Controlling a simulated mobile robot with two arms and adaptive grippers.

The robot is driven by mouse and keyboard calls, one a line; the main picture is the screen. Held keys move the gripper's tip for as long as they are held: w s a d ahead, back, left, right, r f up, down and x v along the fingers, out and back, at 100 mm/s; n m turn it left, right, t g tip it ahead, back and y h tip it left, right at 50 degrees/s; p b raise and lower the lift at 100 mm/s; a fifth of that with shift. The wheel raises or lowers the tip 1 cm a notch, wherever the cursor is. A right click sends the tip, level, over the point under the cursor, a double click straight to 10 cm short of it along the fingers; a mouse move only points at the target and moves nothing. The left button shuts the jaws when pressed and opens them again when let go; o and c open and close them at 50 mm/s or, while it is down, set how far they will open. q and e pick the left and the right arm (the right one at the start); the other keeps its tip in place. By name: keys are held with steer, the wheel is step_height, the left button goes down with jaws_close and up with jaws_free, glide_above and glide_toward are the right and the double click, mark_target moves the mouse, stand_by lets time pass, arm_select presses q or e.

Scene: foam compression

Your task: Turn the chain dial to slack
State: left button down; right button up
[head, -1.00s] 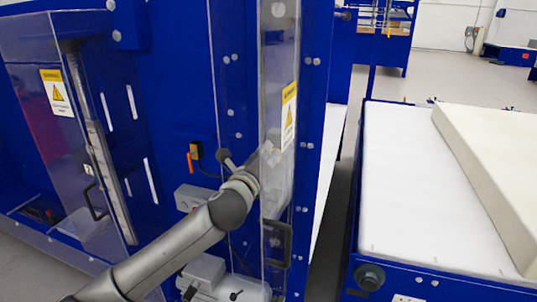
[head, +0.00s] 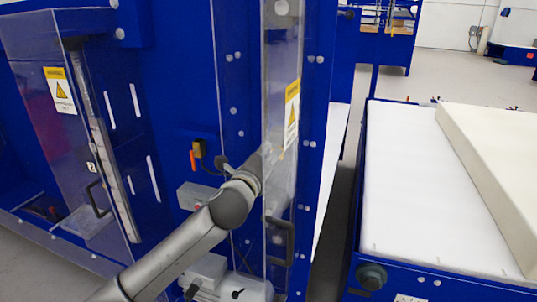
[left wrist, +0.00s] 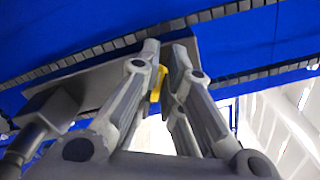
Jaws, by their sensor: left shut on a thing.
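My left gripper (left wrist: 167,62) shows in the left wrist view with its two fingers close together on a small yellow part (left wrist: 157,82), which I take to be the chain dial. The fingers hide most of it, so which way it points cannot be read. In the head view my left arm reaches up from the bottom left to the blue machine (head: 170,90), and the gripper (head: 270,158) is partly hidden by the clear panel. The dial cannot be made out there. My right gripper is not in view.
Dark chains (left wrist: 70,66) run across the blue frame near the fingers. The clear panel (head: 283,60) with a black handle (head: 281,243) stands close to my wrist. A clear door (head: 55,140) is at left. A white foam-topped table (head: 400,180) is at right.

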arm_select(q)
steer(key=c, duration=1.6)
jaws_free()
steer(key=shift+o, duration=0.2)
steer(key=v, duration=1.2)
